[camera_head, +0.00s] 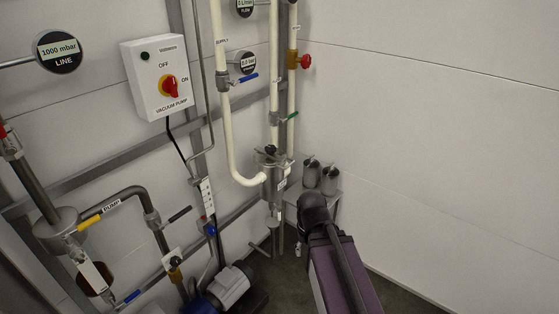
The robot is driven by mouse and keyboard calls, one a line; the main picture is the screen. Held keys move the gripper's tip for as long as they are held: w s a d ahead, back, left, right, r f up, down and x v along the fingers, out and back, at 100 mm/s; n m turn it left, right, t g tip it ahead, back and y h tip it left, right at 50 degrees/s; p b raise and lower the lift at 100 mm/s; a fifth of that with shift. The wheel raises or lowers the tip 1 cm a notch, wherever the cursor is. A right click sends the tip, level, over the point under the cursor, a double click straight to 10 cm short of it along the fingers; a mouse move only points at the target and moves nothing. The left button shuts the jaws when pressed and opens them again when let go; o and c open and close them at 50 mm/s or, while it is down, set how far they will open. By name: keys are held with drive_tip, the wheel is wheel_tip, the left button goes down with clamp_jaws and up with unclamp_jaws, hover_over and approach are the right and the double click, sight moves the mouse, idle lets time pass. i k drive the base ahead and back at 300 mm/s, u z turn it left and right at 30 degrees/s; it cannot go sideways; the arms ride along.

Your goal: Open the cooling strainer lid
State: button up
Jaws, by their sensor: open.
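The cooling strainer (273,185) is a grey metal vessel mounted upright among the cream pipes, near the corner of the walls. Its lid (270,157) sits on top, with dark knobs or clamps on it. The lid looks shut, but it is too small to tell its fastening. My arm rises from the bottom, right of the strainer, its dark joint apart from the lid in the picture. I cannot make out my gripper's fingers; they are hidden or outside the view.
A vacuum pump switch box (158,78) hangs on the left. A motor pump (228,286) is below. The right wall is bare.

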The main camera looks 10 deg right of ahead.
sight(278, 158)
drive_tip(key=i, duration=0.9)
drive_tip(key=z, duration=0.05)
